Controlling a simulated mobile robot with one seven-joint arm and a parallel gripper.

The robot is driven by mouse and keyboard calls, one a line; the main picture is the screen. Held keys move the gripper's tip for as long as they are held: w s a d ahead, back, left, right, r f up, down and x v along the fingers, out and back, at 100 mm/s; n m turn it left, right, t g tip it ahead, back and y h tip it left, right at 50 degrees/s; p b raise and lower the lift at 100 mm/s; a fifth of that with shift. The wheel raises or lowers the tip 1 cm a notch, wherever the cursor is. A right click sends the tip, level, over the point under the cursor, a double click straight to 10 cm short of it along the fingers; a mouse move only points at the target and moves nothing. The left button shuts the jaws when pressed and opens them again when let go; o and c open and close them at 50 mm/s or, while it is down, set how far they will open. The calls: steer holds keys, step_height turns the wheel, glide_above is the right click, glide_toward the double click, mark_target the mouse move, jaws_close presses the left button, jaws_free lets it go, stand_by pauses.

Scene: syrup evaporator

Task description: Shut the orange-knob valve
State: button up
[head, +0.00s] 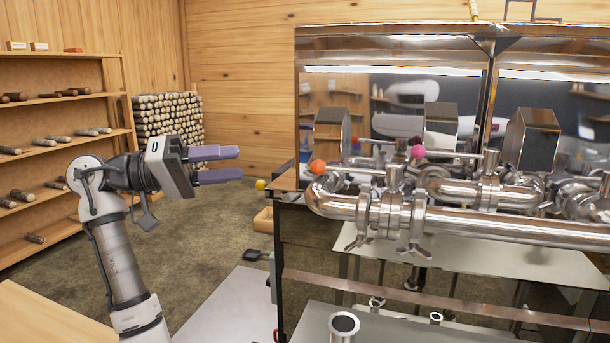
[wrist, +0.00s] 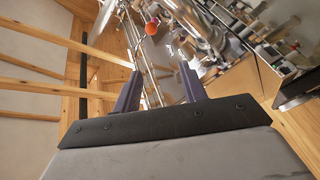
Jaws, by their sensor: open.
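The orange knob (head: 317,166) sits at the left end of a thin valve handle (head: 358,171) on the shiny steel pipework. The handle lies roughly along the pipe (head: 450,218). In the wrist view the orange knob (wrist: 151,29) shows beyond the fingertips, a little above the gap between them. My gripper (head: 240,164) is open and empty, with its purple fingers pointing right toward the pipework. It is apart from the knob, to its left in the head view. The purple fingers also show in the wrist view (wrist: 160,75).
A pink knob (head: 418,152) and a dark red knob (head: 354,139) sit on other handles close by. A yellow knob (head: 260,184) shows between my gripper and the steel evaporator. Shelves with logs (head: 60,140) stand at left. Open air lies between the fingers and the pipework.

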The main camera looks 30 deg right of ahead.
mark_target(319, 169)
steer(key=s+d+p, duration=0.1)
steer(key=s+d, duration=0.1)
steer(key=d, duration=0.2)
steer(key=s+d+m+g+y, duration=0.1)
steer(key=s+d, duration=0.2)
steer(key=d, duration=0.1)
steer(key=s+d+g+p, duration=0.1)
steer(key=s+d, duration=0.2)
steer(key=d, duration=0.2)
steer(key=shift+s+f+y+p, duration=0.2)
steer(key=shift+s+y+p, duration=0.05)
steer(key=shift+y+p, duration=0.1)
jaws_close()
